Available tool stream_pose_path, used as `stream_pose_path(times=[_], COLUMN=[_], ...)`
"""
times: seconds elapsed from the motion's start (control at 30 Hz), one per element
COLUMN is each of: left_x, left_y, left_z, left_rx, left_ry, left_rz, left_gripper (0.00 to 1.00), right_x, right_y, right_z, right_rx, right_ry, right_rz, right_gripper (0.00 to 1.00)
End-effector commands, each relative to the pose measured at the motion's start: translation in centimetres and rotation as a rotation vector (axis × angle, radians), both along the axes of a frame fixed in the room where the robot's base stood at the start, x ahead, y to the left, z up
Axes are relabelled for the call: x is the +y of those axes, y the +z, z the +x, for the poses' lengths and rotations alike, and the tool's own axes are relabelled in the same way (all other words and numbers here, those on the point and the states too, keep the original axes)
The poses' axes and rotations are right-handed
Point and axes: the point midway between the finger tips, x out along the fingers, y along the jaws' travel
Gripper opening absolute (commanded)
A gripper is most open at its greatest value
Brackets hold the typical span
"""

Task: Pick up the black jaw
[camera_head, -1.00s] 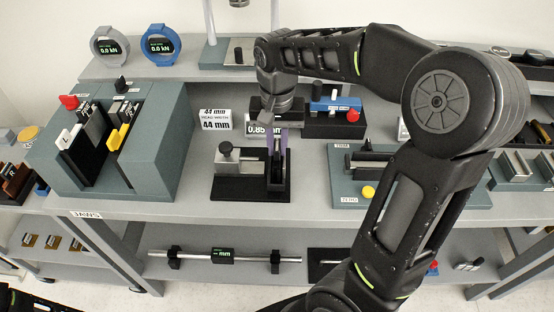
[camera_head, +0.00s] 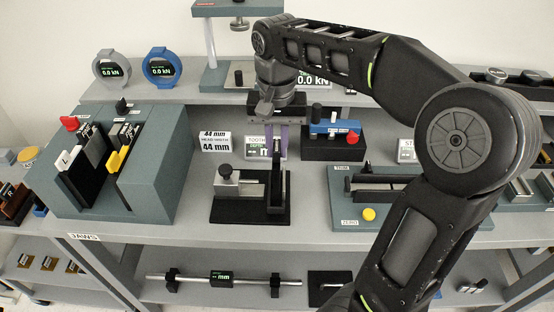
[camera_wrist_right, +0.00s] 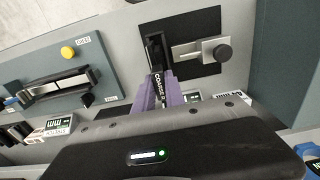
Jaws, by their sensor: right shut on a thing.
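My right gripper (camera_head: 271,150) reaches down over the small black fixture (camera_head: 224,212) on the bench. Its purple fingers are shut on a black jaw (camera_wrist_right: 157,88) with white lettering that reads COARSE, seen in the right wrist view. The fixture also shows in that view (camera_wrist_right: 209,18), with its grey block (camera_wrist_right: 188,53) and dark knob beside the jaw. The jaw's far end is over the fixture's dark upright part; I cannot tell whether they touch. My left gripper is not in view.
A grey-green jaw rack (camera_head: 160,160) with several jaws stands to the left. A blue-and-red device (camera_head: 333,130) on a black block stands close right of the gripper. A trim station (camera_head: 345,205) with a yellow button lies further right. A 44 mm sign (camera_head: 215,142) stands behind the fixture.

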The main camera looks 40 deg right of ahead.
Motion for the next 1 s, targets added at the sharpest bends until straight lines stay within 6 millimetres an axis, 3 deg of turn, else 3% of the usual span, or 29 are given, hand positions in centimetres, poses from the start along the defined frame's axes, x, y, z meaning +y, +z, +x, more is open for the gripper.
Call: stream_pose_path(times=[0.1, 0.23, 1.0], left_x=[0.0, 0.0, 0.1], left_y=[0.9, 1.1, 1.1], left_z=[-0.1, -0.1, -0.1], left_rx=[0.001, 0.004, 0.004], left_ry=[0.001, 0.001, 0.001], left_rz=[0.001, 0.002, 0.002], left_gripper=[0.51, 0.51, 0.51], right_x=[0.0, 0.0, 0.0], right_y=[2.3, 3.1, 3.2], right_z=[0.1, 0.0, 0.0], right_rx=[-0.004, -0.004, -0.003], right_ry=[0.001, 0.001, 0.001], right_rz=[0.0, 0.0, -0.001], right_gripper=[0.0, 0.0, 0.0])
